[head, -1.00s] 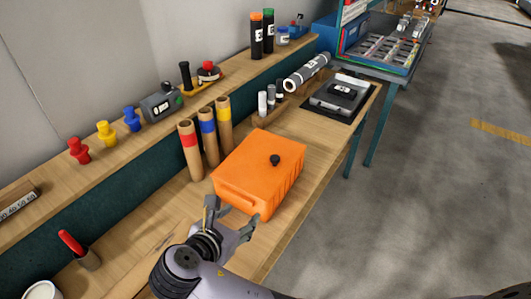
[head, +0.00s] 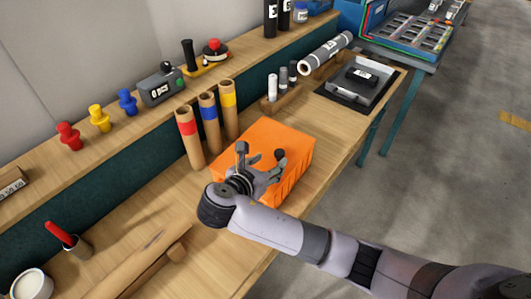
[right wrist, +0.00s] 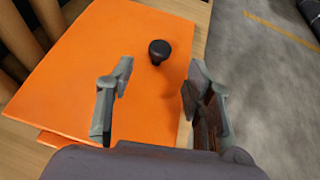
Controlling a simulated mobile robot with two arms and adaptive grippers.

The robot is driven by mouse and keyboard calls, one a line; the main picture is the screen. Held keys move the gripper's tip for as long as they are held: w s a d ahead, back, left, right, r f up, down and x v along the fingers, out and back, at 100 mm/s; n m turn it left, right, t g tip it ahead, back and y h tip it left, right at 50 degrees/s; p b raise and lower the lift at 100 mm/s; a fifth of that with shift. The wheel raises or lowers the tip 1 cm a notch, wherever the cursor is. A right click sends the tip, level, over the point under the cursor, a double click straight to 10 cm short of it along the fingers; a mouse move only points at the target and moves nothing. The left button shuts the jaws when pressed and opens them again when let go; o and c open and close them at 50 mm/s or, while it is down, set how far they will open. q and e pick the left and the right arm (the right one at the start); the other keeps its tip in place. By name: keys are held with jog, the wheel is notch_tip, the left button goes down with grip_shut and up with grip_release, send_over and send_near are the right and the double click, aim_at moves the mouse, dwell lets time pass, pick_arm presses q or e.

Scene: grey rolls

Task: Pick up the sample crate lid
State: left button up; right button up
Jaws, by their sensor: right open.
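The orange sample crate stands on the wooden bench in the head view. Its orange lid (head: 268,134) is on top, with a black knob (head: 280,154) standing up from it. The lid (right wrist: 95,60) and the knob (right wrist: 159,50) also show in the right wrist view. My right gripper (head: 262,165) is over the lid, open and empty, and hides part of the crate. In the right wrist view its fingers (right wrist: 158,88) are spread apart, with the knob beyond them, roughly between their lines. My left gripper is not in view.
Three cardboard tubes (head: 208,121) with red, blue and yellow bands stand just left of the crate. A grey printed roll (head: 325,54) lies behind it. A shelf with colored knobs (head: 127,102) runs along the wall.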

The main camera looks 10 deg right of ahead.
aim_at(279, 153)
jog(key=shift+x, duration=0.95)
jog(key=x, duration=0.1)
jog(key=p+x, duration=0.1)
jog(key=x, duration=0.1)
jog(key=shift+w+d+r, duration=0.25)
jog(key=shift+w+d, duration=0.1)
jog(key=shift+w+d+f, duration=0.2)
jog(key=shift+w, duration=0.05)
jog(key=shift+w+d+f, duration=0.1)
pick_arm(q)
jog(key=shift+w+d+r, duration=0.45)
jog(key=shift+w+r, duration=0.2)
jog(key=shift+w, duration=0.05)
pick_arm(e)
jog(key=shift+c, duration=0.5)
grip_shut()
